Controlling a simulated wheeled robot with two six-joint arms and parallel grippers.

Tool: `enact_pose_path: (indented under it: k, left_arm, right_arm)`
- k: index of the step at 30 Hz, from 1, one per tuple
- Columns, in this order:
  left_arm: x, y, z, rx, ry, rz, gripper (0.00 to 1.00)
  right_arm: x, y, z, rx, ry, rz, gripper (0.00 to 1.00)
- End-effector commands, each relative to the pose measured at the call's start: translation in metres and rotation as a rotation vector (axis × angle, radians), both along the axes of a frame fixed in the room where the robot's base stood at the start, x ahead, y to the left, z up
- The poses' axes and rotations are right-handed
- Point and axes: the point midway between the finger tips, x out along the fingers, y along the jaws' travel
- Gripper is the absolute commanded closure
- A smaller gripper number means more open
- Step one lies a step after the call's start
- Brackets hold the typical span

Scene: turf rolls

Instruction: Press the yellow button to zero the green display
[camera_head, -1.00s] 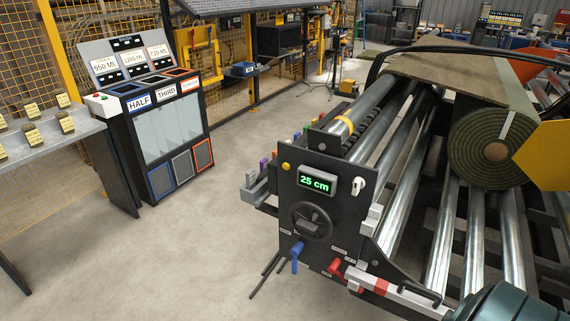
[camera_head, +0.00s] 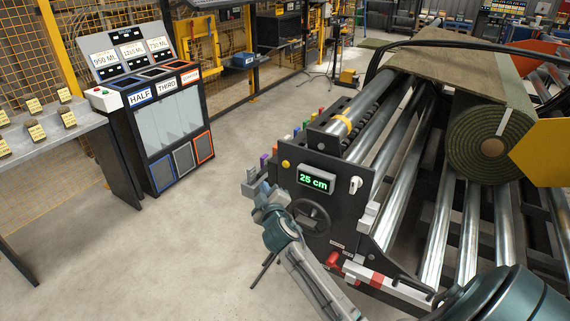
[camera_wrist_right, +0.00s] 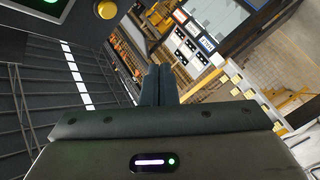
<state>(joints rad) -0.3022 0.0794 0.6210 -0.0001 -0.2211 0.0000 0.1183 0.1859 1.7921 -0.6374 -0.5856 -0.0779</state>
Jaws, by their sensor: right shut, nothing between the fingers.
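The yellow button (camera_head: 285,164) is on the upper left of the machine's dark front panel (camera_head: 345,205). The green display (camera_head: 316,180) beside it reads 25 cm. In the right wrist view, the yellow button (camera_wrist_right: 106,9) is at the top edge, with part of the lit green display (camera_wrist_right: 50,1) to its left. My right gripper (camera_head: 263,188) is shut and empty, below and left of the button in the head view and apart from it. Its closed fingers (camera_wrist_right: 158,84) point up the middle of the wrist view. My left gripper is out of view.
A handwheel (camera_head: 311,214) and a white knob (camera_head: 356,185) are on the panel. A turf roll (camera_head: 490,147) lies on steel rollers behind. A dispenser cabinet (camera_head: 165,130) stands left, with clear floor (camera_head: 190,240) between.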

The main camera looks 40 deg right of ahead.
Motion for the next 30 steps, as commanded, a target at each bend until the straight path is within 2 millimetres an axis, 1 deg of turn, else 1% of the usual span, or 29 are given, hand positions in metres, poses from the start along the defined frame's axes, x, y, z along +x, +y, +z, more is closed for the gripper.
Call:
enact_pose_path:
  k: [3,11,14,17,27,30]
  left_arm:
    - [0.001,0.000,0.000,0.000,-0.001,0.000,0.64]
    - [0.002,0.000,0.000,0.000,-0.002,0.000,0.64]
    - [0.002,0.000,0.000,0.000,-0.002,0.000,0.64]
    - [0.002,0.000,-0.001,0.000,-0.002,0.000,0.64]
    - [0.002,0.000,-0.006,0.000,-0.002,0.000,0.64]
    - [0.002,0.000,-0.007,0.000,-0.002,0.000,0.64]
  right_arm:
    - [0.000,0.000,0.005,-0.004,-0.007,-0.001,1.00]
    - [0.000,0.000,0.004,-0.003,-0.006,-0.002,1.00]
    - [0.002,-0.004,0.004,-0.004,-0.005,-0.002,1.00]
    - [0.005,-0.011,0.004,-0.006,-0.006,-0.001,1.00]
    - [0.023,-0.056,0.003,-0.005,-0.004,-0.001,1.00]
    - [0.028,-0.066,0.003,-0.005,-0.005,0.000,1.00]
